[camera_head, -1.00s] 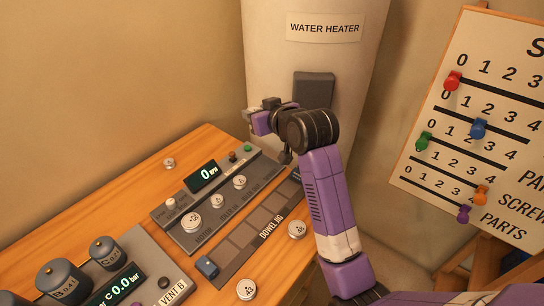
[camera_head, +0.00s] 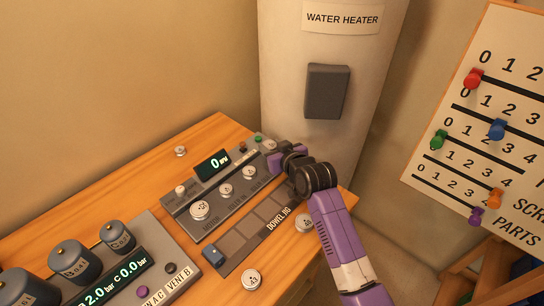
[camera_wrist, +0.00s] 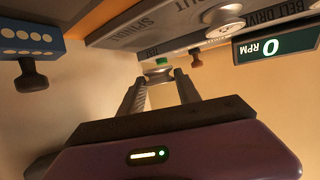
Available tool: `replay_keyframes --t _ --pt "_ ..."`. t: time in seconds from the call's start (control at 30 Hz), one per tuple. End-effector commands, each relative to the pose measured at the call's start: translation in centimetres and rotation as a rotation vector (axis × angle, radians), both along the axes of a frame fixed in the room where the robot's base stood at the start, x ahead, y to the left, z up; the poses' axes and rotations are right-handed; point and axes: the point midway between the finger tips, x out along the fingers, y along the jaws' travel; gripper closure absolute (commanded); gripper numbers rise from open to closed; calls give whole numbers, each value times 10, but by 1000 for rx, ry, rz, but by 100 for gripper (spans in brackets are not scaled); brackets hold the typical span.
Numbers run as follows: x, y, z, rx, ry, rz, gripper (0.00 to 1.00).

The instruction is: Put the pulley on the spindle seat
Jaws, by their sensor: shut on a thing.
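The belt drive unit (camera_head: 218,203) lies on the wooden bench with silver round pieces along it. In the wrist view the word SPINDLE (camera_wrist: 125,41) is on its panel, but I cannot make out a bare spindle seat beside it. My gripper (camera_head: 270,150) is at the unit's far right end, next to the green button (camera_head: 258,139). In the wrist view my gripper (camera_wrist: 158,80) has its fingers converging on a small silver round piece (camera_wrist: 158,72), apparently the pulley, mostly hidden by the fingertips. I cannot tell whether it touches the panel.
Loose silver discs lie on the bench at the back (camera_head: 180,151), the front (camera_head: 252,280) and the right (camera_head: 304,222). A dowel jig strip (camera_head: 250,235) runs along the unit's front. The water heater (camera_head: 325,90) stands close behind my gripper. A vent panel (camera_head: 150,275) is at left.

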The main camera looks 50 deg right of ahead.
Motion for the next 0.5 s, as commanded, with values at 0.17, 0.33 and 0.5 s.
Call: replay_keyframes --t 0.17,0.33,0.5 --pt "-1 0 -26 1 4 0 100" --pt "0 0 -40 1 1 0 100" --pt "0 0 -41 0 0 0 100"
